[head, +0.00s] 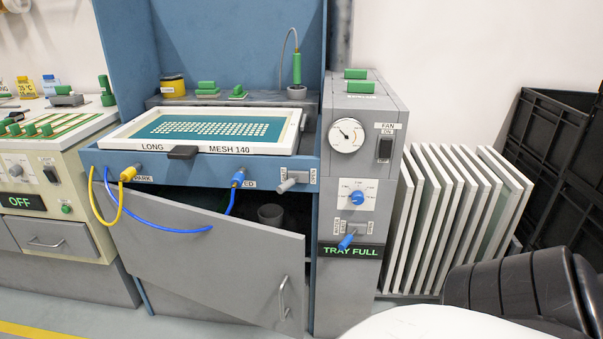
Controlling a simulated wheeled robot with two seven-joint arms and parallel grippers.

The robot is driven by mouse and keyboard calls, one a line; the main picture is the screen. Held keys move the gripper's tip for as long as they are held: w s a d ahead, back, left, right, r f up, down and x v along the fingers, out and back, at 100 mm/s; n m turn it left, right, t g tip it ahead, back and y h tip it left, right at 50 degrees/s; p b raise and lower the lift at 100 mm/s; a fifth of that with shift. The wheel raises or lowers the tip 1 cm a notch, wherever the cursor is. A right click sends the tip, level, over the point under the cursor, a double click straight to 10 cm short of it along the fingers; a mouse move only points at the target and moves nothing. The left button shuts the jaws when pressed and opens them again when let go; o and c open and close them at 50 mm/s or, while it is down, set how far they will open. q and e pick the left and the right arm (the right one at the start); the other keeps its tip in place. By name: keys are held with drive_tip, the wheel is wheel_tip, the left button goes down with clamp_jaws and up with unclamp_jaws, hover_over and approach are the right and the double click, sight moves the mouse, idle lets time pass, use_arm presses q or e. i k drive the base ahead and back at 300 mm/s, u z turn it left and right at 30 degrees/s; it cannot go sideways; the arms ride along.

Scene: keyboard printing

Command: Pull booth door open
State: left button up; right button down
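The booth (223,40) is a blue cabinet with a screen frame on its top. Its grey door (190,245) is below, hinged at the left side. The door stands ajar, swung out toward me, and a dark interior shows above its top edge and at its right. A metal bar handle (284,298) is near the door's right edge, and nothing touches it. A grey lever latch (292,181) sits on the blue rail above. Neither of my grippers shows; a black ribbed part of my own body is at the lower right.
A grey control column (365,130) with a gauge and a "TRAY FULL" display stands right of the door. White-framed screens (455,215) and black crates (560,165) are farther right. Yellow and blue cables (165,228) hang across the door's upper part. Floor is clear at the lower left.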

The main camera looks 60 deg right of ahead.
sight(253, 273)
drive_tip(key=z, duration=1.05)
drive_tip(key=i, duration=0.4)
